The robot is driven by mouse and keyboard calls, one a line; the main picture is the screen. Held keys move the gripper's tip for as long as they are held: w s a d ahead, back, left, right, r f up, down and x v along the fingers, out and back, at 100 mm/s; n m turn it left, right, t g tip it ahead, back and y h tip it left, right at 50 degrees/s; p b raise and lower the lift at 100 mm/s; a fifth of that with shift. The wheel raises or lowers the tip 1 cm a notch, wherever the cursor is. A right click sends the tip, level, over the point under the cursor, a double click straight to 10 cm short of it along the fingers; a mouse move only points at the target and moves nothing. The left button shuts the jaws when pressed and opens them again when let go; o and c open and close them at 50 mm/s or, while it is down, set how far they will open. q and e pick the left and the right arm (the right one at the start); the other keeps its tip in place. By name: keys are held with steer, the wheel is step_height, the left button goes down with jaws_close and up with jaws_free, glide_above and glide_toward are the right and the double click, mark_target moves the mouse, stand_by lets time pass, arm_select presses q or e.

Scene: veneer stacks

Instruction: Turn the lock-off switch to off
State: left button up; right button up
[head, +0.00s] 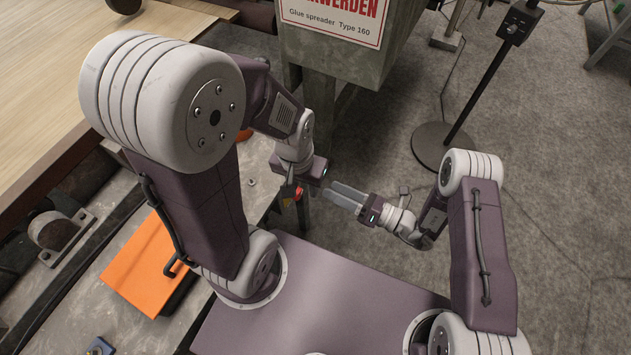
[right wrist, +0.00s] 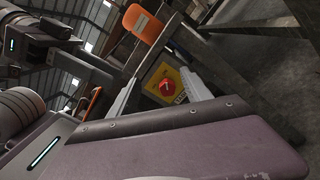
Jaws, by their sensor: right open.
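The lock-off switch (right wrist: 167,87) is a round red knob on a yellow plate, seen between my right fingers in the right wrist view. In the head view only a small red and yellow part of the switch (head: 298,193) shows below my left gripper. My right gripper (head: 347,196) is open and empty, its fingers pointing left towards the switch. Its fingers also frame the switch in the right wrist view (right wrist: 160,88); contact is not visible. My left gripper (head: 293,188) hangs close by the switch; its fingers are dark and too small to judge. The knob's setting is unclear.
A glue spreader (head: 345,62) with a warning sign stands behind the grippers. A black stand (head: 472,95) rises from the floor at right. An orange block (right wrist: 141,23) shows above the switch. An orange panel (head: 148,268) lies at left. The grey floor at right is mostly clear.

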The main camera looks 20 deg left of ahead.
steer(key=b, duration=0.1)
glide_toward(301, 194)
steer(key=shift+g, duration=0.4)
steer(key=a, duration=0.2)
steer(key=a+b, duration=0.1)
steer(key=a, duration=0.2)
steer(key=a+b, duration=0.1)
steer(key=a, duration=0.2)
steer(key=shift+w+a+r, duration=0.1)
steer(key=shift+w+a, duration=0.05)
steer(key=shift+w, duration=0.2)
steer(key=shift+w+a+r+m, duration=0.1)
steer(key=shift+a+m, duration=0.2)
steer(key=shift+a, duration=0.25)
arm_select(q)
steer(key=f, duration=0.2)
steer(key=s+f, duration=0.1)
steer(key=shift+f, duration=0.35)
arm_select(e)
jaws_close()
